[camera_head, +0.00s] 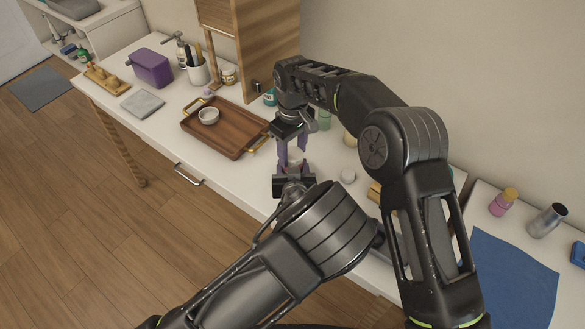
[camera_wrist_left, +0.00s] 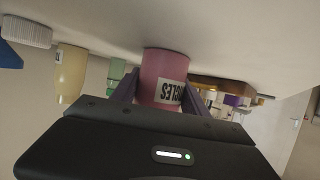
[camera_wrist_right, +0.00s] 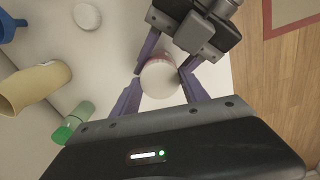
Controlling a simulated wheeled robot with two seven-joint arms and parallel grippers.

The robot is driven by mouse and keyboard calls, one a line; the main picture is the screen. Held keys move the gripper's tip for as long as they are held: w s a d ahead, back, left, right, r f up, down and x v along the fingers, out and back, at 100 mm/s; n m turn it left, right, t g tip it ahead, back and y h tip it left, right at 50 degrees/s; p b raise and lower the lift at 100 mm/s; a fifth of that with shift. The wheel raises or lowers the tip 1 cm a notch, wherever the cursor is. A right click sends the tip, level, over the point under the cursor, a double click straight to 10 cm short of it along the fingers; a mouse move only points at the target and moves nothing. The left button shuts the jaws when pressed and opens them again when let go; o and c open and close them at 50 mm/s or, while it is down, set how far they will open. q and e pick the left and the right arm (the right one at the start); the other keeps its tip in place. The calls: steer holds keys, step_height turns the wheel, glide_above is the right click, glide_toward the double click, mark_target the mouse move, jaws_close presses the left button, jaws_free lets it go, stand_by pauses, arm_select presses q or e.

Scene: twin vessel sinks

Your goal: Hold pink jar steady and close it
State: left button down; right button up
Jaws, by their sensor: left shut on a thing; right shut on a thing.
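The pink jar (camera_wrist_left: 165,68), with a dark-lettered label, stands upright on the counter; the left wrist view shows it upside down. My left gripper (camera_wrist_left: 160,92) is shut around its side; it also shows low beside the jar in the head view (camera_head: 293,172). My right gripper (camera_head: 291,156) comes from above and is shut on a round white lid (camera_wrist_right: 160,79) over the jar. A little pink shows at the lid's edge in the right wrist view. Whether the lid is fully seated cannot be told. The jar is mostly hidden by my grippers in the head view.
A white round lid (camera_head: 348,176) lies right of the jar. A pale green bottle (camera_head: 323,120) and a cream one (camera_head: 350,138) stand behind. A wooden tray (camera_head: 222,138) with a small bowl lies left. A blue mat (camera_head: 510,281) is at the far right.

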steer(key=m, duration=0.4)
steer(key=o, duration=1.6)
step_height(320, 180, up, 8)
steer(key=shift+f, duration=0.25)
arm_select(q)
steer(key=shift+c, duration=2.4)
jaws_free()
steer(key=shift+b+v, duration=0.7)
steer(key=shift+v, duration=3.25)
arm_select(e)
steer(key=shift+f, duration=0.75)
